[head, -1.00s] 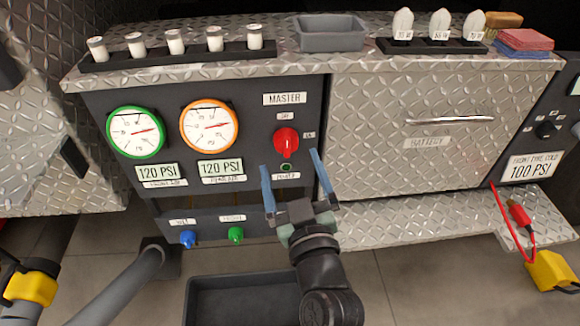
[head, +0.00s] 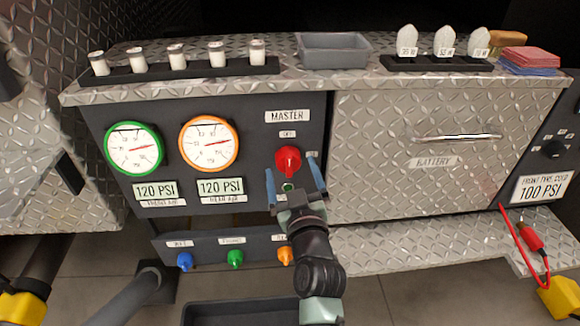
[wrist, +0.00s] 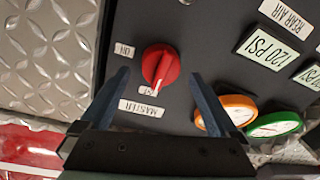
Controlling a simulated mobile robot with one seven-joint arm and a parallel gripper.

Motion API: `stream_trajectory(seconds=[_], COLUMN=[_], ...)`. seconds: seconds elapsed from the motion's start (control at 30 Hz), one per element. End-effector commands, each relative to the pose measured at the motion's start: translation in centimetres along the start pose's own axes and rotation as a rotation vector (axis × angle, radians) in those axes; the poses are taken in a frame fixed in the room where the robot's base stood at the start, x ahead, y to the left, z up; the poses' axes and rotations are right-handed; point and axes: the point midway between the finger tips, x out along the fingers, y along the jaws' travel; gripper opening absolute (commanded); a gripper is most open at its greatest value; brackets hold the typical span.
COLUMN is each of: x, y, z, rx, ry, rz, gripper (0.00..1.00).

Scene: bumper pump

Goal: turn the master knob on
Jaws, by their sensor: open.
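The red master knob (head: 288,159) is on the dark panel, below the MASTER label (head: 287,116). The OFF label (head: 288,134) is above it and the ON label (head: 312,154) is at its right. Its pale pointer line seems to point at OFF. My gripper (head: 293,170) is open just in front of the knob, with one blue finger to each side. In the wrist view, which is turned upside down, the knob (wrist: 160,68) shows between and beyond the fingertips (wrist: 159,74), and no contact can be seen.
A green-rimmed gauge (head: 134,148) and an orange-rimmed gauge (head: 209,143) are left of the knob. Blue (head: 185,261), green (head: 235,259) and orange (head: 285,256) knobs sit below. The battery drawer (head: 430,160) with its bar handle is at the right.

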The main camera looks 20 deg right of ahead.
Motion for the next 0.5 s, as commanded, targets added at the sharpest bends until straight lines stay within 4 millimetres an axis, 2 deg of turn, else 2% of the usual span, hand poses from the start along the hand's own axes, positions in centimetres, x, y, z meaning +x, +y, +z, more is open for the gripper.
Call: stream_trajectory(seconds=[0.2,0.5], x=[1.8,2.1], y=[0.0,0.0], z=[0.0,0.0], rx=[-0.001,-0.001], ry=[0.001,0.000], rz=[0.000,0.000], gripper=[0.96,0.96])
